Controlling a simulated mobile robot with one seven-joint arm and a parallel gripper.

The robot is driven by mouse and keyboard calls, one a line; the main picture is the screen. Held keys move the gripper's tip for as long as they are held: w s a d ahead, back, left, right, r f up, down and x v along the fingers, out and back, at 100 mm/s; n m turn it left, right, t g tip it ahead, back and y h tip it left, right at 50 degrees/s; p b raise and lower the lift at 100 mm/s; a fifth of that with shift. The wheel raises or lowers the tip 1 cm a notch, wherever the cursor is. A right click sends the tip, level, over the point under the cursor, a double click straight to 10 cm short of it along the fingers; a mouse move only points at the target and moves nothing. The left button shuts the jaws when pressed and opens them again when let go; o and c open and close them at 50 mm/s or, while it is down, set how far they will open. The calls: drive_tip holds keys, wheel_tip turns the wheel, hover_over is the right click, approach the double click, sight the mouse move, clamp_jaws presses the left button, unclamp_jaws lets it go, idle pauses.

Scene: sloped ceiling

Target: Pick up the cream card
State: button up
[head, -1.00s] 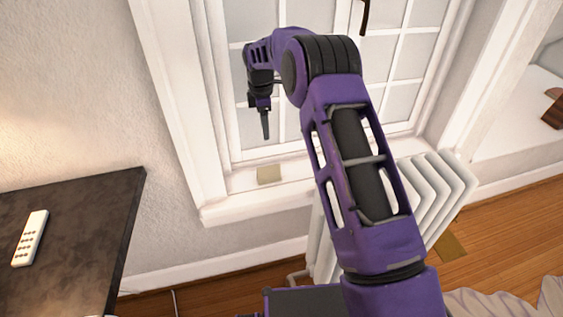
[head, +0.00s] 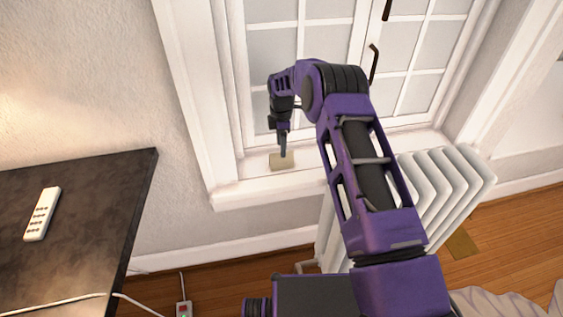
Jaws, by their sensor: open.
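The cream card (head: 281,163) lies flat on the white windowsill in the head view. My gripper (head: 283,155) points down right at the card, its fingertips overlapping the card's far part in the picture. The jaws are open, though the fingers look like one thin dark shape from this side. I cannot tell whether the fingertips touch the card or hover just above it. The card's near part is in plain sight.
The windowsill (head: 240,193) is clear around the card, with the window panes close behind. A white radiator (head: 440,195) stands below to the right. A dark table (head: 85,215) with a white remote-like object (head: 42,213) is at the left.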

sight(281, 159)
wheel_tip(281, 159, down, 5)
drive_tip(key=shift+w+r+b, duration=0.1)
drive_tip(key=shift+w+b, duration=0.05)
drive_tip(key=shift+b, duration=0.15)
drive_tip(key=shift+c, duration=0.2)
clamp_jaws()
